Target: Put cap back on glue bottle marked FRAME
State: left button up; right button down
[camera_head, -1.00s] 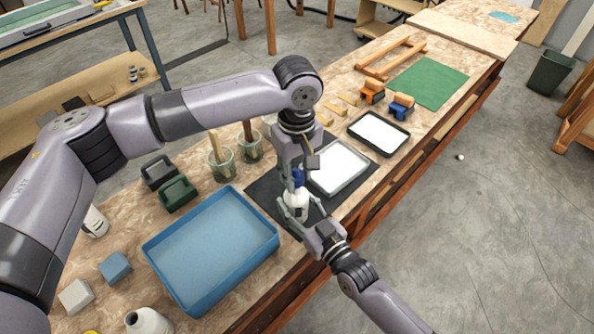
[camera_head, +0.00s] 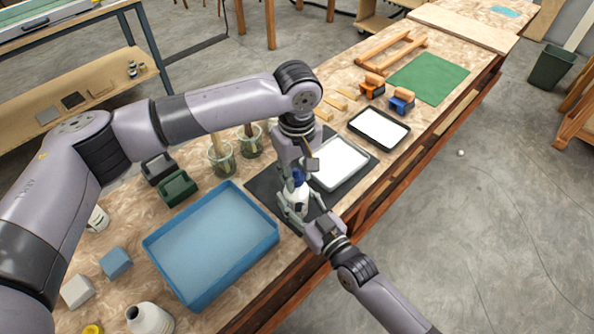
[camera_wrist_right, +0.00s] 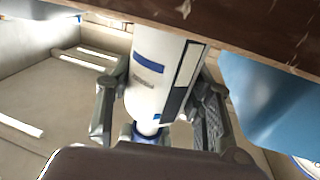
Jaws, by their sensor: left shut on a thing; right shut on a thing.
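My right gripper (camera_head: 296,206) is shut around the body of a white bottle (camera_head: 299,196) over the dark mat. In the right wrist view the bottle (camera_wrist_right: 160,70) sits between both fingers, with blue and dark label marks; no FRAME lettering is readable. My left gripper (camera_head: 297,181) reaches down from above and is shut on a blue cap (camera_head: 298,174) at the bottle's top. Blue also shows at the bottle's narrow end in the wrist view (camera_wrist_right: 140,132). The fingers partly hide the joint, so I cannot tell whether the cap is seated.
A blue tray (camera_head: 148,243) lies left of the grippers. A white-filled tray (camera_head: 363,162) and a black-rimmed tray (camera_head: 407,132) lie behind. Another white bottle (camera_head: 150,319) stands at the front left. Glass jars (camera_head: 221,163) stand behind the blue tray. The bench edge is close at right.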

pick_arm(q)
jog(key=shift+f, duration=0.45)
